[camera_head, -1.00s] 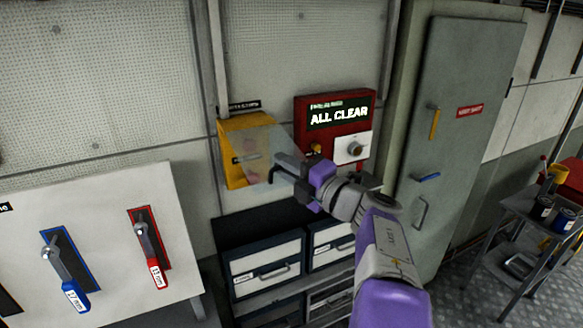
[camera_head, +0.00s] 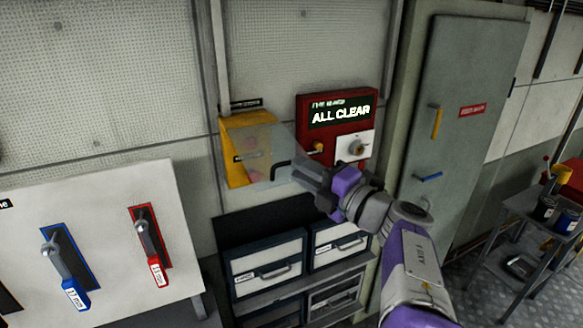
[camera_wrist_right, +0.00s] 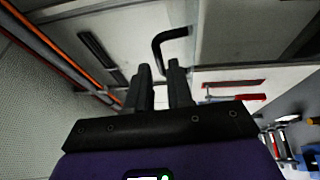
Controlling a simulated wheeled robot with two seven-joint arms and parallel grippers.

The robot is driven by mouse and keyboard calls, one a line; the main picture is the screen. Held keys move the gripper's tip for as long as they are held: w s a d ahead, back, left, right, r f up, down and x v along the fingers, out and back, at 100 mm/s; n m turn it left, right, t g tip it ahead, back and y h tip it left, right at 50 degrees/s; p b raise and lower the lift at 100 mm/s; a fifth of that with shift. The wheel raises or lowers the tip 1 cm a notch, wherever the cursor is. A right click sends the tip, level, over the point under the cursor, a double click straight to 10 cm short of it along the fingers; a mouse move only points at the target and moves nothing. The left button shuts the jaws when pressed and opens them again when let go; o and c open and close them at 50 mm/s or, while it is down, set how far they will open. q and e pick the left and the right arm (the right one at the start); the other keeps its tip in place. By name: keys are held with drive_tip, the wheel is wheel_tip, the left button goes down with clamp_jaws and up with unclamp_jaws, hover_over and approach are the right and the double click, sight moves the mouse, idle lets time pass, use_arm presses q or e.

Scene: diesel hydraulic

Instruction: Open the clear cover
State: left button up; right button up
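The clear cover (camera_head: 285,143) is a see-through panel on the yellow wall box (camera_head: 235,172). It stands swung out from the box, towards the right. A black bent handle (camera_head: 281,166) sits on the cover; the handle also shows in the right wrist view (camera_wrist_right: 166,37), just ahead of the fingertips. My right gripper (camera_head: 299,170) is right of the handle, close to the cover. In the right wrist view its two fingers (camera_wrist_right: 161,72) are a little apart, with an empty gap between them. My left gripper is out of view.
A red "ALL CLEAR" panel (camera_head: 340,103) with a knob is right of the box. Drawers (camera_head: 268,268) stand below. A white board (camera_head: 100,220) with blue and red levers is at left. A grey cabinet (camera_head: 462,110) and a cart (camera_head: 530,212) are at right.

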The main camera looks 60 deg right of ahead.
drive_tip(key=s, duration=0.3)
drive_tip(key=shift+a+f, duration=0.15)
drive_tip(key=shift+a, duration=0.1)
idle(0.4)
